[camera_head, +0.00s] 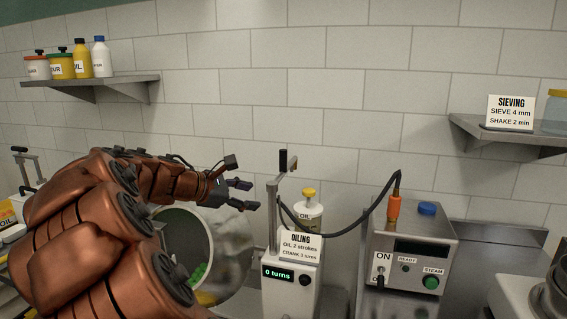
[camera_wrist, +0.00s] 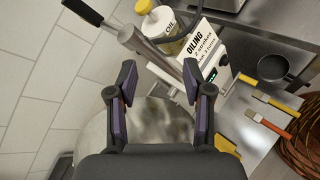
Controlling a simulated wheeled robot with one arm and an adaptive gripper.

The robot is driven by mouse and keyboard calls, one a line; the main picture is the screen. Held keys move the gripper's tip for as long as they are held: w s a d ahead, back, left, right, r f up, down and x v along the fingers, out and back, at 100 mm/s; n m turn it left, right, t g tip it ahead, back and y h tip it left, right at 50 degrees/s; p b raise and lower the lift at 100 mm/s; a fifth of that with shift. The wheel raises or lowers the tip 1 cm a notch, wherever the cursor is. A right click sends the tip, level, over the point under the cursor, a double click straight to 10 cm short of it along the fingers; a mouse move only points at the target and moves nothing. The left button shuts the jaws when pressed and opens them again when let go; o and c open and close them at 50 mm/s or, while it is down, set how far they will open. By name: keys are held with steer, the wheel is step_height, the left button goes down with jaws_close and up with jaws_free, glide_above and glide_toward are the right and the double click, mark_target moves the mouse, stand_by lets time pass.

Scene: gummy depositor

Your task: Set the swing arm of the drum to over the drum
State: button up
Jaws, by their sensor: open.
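The drum (camera_head: 230,245) is a shiny metal cylinder with a pale-rimmed opening on its left, with green pieces inside. It shows below my fingers in the wrist view (camera_wrist: 150,125). The swing arm (camera_head: 286,172) is a metal bar with a black handle on top of an upright post (camera_head: 272,215), just right of the drum. In the wrist view the bar (camera_wrist: 135,38) slants past my fingertips, its black handle at upper left. My gripper (camera_head: 241,184) is open and empty, above the drum and left of the post. My arm hides part of the drum's left side.
An oiling unit (camera_head: 290,287) with a display, a sign (camera_head: 300,246) and a yellow-capped oil bottle (camera_head: 308,215) stands beside the post. A dark hose loops right to a steam box (camera_head: 410,260). Wall shelves (camera_head: 90,80) hang left and right. The wrist view shows a basket (camera_wrist: 300,145).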

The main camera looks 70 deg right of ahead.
mark_target(284, 156)
steer(key=shift+s+d+r+n+g+h+b, duration=0.1)
steer(key=shift+d+r+n+g+h+b, duration=0.5)
steer(key=shift+d, duration=3.1)
steer(key=shift+s+d+r+n+g+h+p, duration=0.15)
steer(key=shift+d+r+n+h, duration=0.95)
steer(key=shift+d, duration=2.6)
steer(key=shift+s+d+f+n+g+h+b, duration=0.1)
steer(key=shift+d+n+g+h+b, duration=0.3)
steer(key=shift+d+n, duration=2.2)
steer(key=shift+d+m, duration=1.1)
jaws_close()
steer(key=shift+d, duration=0.1)
